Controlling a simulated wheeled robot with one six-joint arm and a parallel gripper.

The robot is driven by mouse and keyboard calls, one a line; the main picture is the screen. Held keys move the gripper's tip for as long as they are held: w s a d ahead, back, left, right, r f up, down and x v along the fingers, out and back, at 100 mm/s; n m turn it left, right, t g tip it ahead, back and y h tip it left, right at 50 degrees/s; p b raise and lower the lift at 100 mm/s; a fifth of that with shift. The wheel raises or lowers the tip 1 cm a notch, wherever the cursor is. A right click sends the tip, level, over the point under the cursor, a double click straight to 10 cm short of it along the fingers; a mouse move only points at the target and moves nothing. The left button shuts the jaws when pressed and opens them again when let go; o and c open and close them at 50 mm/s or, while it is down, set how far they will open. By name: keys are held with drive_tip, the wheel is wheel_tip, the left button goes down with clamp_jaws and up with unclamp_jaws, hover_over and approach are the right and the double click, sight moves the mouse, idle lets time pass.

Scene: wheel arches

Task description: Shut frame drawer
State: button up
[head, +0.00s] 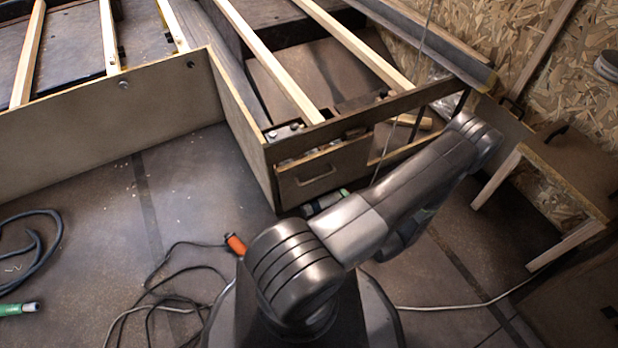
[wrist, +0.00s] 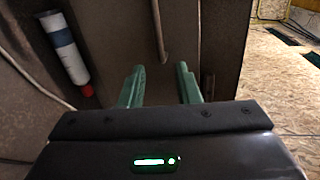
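The frame drawer (head: 322,172) is a brown wooden front with a pale bar handle (head: 316,177), low at the near corner of the wooden frame (head: 345,124) in the head view. A gap shows above the drawer's top edge; I cannot tell how far out the drawer stands. My gripper shows in the wrist view, its two green fingers (wrist: 160,72) apart with nothing between them. A brown panel faces it, with a pale bar (wrist: 158,32) beyond the fingertips; I cannot tell for sure that this is the drawer handle.
Wooden slats (head: 268,62) run across the frame. A small wooden table (head: 565,180) stands at the right. Cables (head: 165,285) and a blue hose (head: 45,245) lie on the floor. A white-blue cylinder with a red end (wrist: 66,48) is left of the fingers. Floor at the left is mostly clear.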

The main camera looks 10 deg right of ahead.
sight(324, 175)
drive_tip(key=shift+n, duration=0.3)
drive_tip(key=b+x, duration=0.1)
drive_tip(key=x, duration=0.6)
drive_tip(key=b+x, duration=0.2)
drive_tip(key=x, duration=0.4)
drive_tip(key=shift+w+a+f, duration=0.25)
drive_tip(key=shift+a, duration=0.15)
clamp_jaws()
